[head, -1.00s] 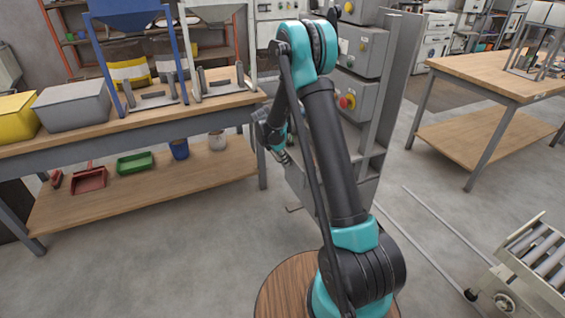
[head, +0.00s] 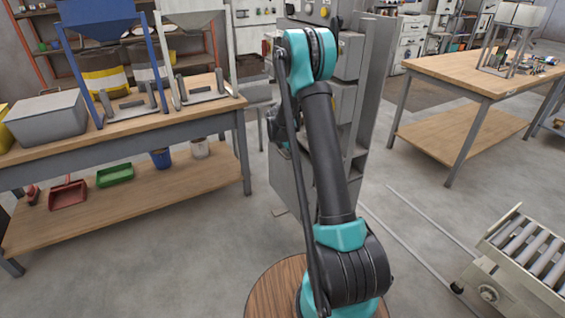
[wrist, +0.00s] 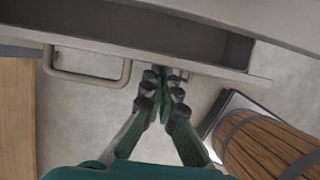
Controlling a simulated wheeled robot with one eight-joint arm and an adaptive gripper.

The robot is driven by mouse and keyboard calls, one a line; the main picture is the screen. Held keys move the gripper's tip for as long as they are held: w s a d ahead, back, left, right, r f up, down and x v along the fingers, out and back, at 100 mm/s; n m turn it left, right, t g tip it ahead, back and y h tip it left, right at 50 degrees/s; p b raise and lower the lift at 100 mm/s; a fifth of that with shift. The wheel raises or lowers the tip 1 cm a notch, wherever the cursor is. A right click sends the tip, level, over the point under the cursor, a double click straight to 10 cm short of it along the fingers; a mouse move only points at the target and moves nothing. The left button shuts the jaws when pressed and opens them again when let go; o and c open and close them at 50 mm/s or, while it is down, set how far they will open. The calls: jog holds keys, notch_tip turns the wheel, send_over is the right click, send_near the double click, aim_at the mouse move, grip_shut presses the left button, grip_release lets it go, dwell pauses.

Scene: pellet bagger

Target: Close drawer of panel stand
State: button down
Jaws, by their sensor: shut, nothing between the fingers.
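The grey panel stand (head: 374,85) stands behind my arm in the head view, its front partly hidden by the arm. In the wrist view the drawer (wrist: 150,37) is open, with its dark, empty-looking inside visible. Its bar handle (wrist: 90,80) sticks out from the front, left of my gripper. My gripper (wrist: 164,76) is shut and empty, with its fingertips at the outer face of the drawer front, right of the handle. I cannot tell whether they touch it. In the head view the gripper is hidden.
A workbench (head: 215,110) with a grey box (head: 47,118) and hoppers stands at left, bins on its lower shelf. A wooden table (head: 465,75) stands at right. A roller conveyor (head: 520,262) is at lower right.

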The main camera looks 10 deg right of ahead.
jog(key=shift+w+d, duration=0.3)
jog(key=shift+d, duration=0.7)
jog(key=shift+w+d, duration=0.3)
jog(key=shift+d, duration=0.65)
jog(key=a, duration=0.2)
jog(key=s+a, duration=0.1)
jog(key=a, duration=0.1)
jog(key=v, duration=1)
jog(key=s+r+m+y, duration=0.1)
jog(key=s+r+m, duration=0.35)
jog(key=s, duration=0.45)
jog(key=s+a+f+m+t+y, duration=0.1)
jog(key=s+m, duration=0.7)
jog(key=s, duration=0.7)
jog(key=s+a+f+m+t+y, duration=0.1)
jog(key=s+f+m+y, duration=0.1)
jog(key=s+m, duration=0.7)
jog(key=s, duration=0.6)
jog(key=shift+s+t, duration=0.35)
jog(key=shift+t, duration=0.05)
